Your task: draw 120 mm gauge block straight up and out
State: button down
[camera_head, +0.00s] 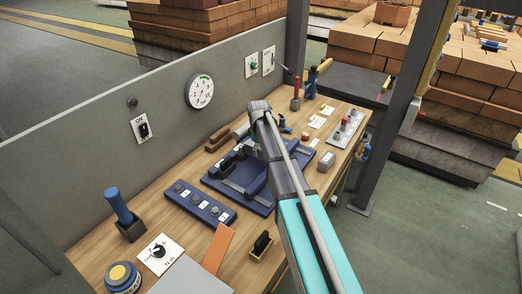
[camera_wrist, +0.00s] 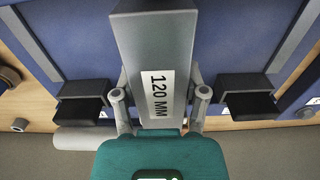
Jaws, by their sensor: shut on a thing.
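The 120 mm gauge block (camera_wrist: 155,40) is a grey bar with a white "120 MM" label, in the wrist view. My gripper (camera_wrist: 160,95) is shut on it, one finger on each side. Below and around it lies a blue fixture (camera_wrist: 225,35) with grey rails and two black pads. The blue fixture also shows on the bench in the head view (camera_head: 225,181), partly behind my arm. In the head view my arm hides my gripper and the block. I cannot tell whether the block's lower end is still seated.
The wooden bench (camera_head: 188,231) holds a blue button strip (camera_head: 200,203), a blue-handled tool (camera_head: 119,206) in a holder, an orange plate (camera_head: 218,245) and a grey peg tray (camera_head: 346,130). A grey panel (camera_head: 70,140) stands along its left side. A dark post (camera_head: 385,130) stands at right.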

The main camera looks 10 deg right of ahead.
jog(key=shift+r+p, duration=1.6)
jog(key=shift+r, duration=0.05)
dwell(0.3)
